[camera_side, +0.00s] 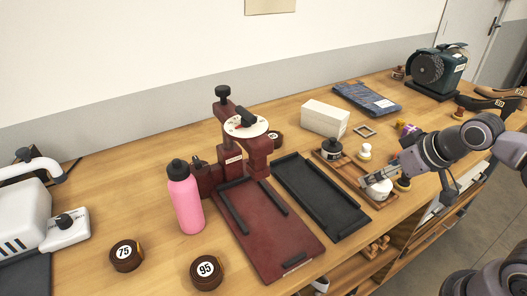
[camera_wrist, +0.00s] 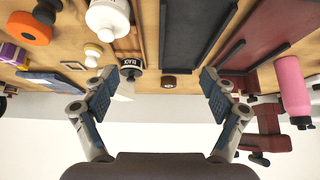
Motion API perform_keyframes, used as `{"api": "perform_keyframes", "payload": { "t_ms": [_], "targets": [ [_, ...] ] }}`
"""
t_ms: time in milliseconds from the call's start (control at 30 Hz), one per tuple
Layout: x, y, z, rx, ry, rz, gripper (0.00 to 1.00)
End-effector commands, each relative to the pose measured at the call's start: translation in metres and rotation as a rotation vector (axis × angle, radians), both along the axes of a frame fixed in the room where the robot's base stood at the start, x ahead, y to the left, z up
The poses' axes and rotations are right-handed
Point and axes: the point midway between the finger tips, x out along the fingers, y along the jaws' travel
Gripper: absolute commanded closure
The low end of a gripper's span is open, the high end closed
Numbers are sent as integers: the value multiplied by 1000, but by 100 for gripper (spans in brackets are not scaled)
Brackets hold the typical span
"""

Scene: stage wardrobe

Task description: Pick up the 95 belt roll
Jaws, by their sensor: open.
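The 95 belt roll (camera_side: 206,271) is a dark brown roll with a white label, lying on the bench at the front left in the side view. A similar 75 belt roll (camera_side: 126,255) lies to its left. Another brown roll (camera_side: 275,139) is partly hidden behind the red press; a small brown roll (camera_wrist: 168,82) shows between my fingers in the wrist view, its number unreadable. My gripper (camera_side: 376,176) is at the right, above the wooden tray, far from the 95 roll. In the wrist view my gripper (camera_wrist: 157,87) is open and empty.
The red press (camera_side: 255,158) with its base plate (camera_side: 270,240), a black tray (camera_side: 320,195) and a pink bottle (camera_side: 186,200) stand between my gripper and the left rolls. The wooden tray (camera_side: 345,177) holds jars. Bare bench surrounds the 75 and 95 rolls.

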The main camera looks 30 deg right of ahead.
Motion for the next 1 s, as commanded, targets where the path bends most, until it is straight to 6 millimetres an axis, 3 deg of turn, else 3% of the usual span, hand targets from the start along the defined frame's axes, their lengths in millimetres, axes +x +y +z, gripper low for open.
{"api": "perform_keyframes", "payload": {
  "t_ms": [233,367,867,1000],
  "targets": [
    [0,0,1,0,0,0,14],
    [0,0,11,0,0,0,14],
    [0,0,112,0,0,0,14],
    [15,26,119,-4,21,93,14]
  ]
}}
